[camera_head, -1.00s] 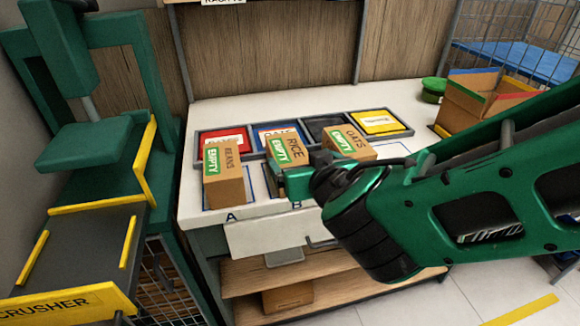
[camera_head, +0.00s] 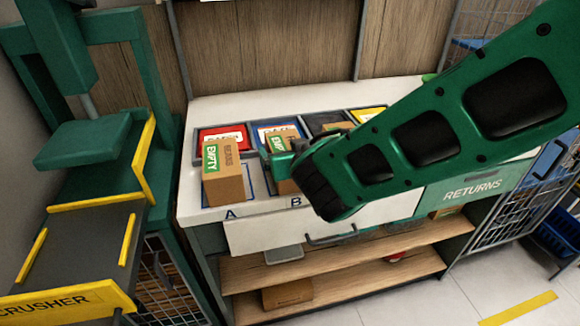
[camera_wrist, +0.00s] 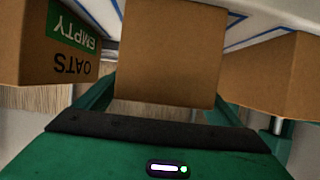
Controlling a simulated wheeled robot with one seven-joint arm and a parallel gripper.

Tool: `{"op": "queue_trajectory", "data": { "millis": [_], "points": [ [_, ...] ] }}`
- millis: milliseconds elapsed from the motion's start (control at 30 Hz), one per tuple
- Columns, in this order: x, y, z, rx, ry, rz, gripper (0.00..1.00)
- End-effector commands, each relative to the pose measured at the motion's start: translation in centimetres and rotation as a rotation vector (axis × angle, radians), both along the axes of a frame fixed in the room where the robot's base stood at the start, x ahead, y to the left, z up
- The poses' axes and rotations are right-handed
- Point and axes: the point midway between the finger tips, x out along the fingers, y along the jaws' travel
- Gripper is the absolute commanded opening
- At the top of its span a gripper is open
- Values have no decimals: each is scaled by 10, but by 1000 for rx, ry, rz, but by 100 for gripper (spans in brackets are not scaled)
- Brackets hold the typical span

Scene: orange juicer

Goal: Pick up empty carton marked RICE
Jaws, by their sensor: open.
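The RICE carton (camera_head: 279,144) is brown with a green EMPTY label, standing between two similar cartons on the counter. My gripper partly covers it in the head view, and its word RICE is hidden there. In the wrist view, a plain brown carton face (camera_wrist: 170,55), the RICE carton by its middle place, fills the space ahead of my palm. My gripper (camera_wrist: 165,100) is open, with one finger toward each side of that carton. In the head view my gripper (camera_head: 276,164) is at the carton's front. Contact cannot be told.
The BEANS carton (camera_head: 224,178) stands close on the left. The OATS carton (camera_wrist: 60,45) is close on the other side, mostly behind my arm in the head view. Coloured bins (camera_head: 222,133) line the back. The crusher (camera_head: 75,235) stands left.

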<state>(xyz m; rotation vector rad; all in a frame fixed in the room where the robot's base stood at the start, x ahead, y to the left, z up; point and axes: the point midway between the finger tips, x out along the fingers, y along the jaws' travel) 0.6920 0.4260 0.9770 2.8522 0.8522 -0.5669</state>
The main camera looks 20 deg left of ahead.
Motion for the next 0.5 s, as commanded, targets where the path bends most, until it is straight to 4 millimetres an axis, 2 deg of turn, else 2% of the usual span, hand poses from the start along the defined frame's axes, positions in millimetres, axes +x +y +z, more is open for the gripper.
{"op": "queue_trajectory", "data": {
  "millis": [100, 133, 333, 367, 500],
  "points": [
    [0, 0, 0, 0, 0, 0, 88],
    [0, 0, 0, 0, 0, 0, 84],
    [0, 0, 0, -1, 1, 0, 36],
    [0, 0, 0, 0, 0, 0, 32],
    [0, -1, 0, 0, 0, -1, 32]
  ]
}}
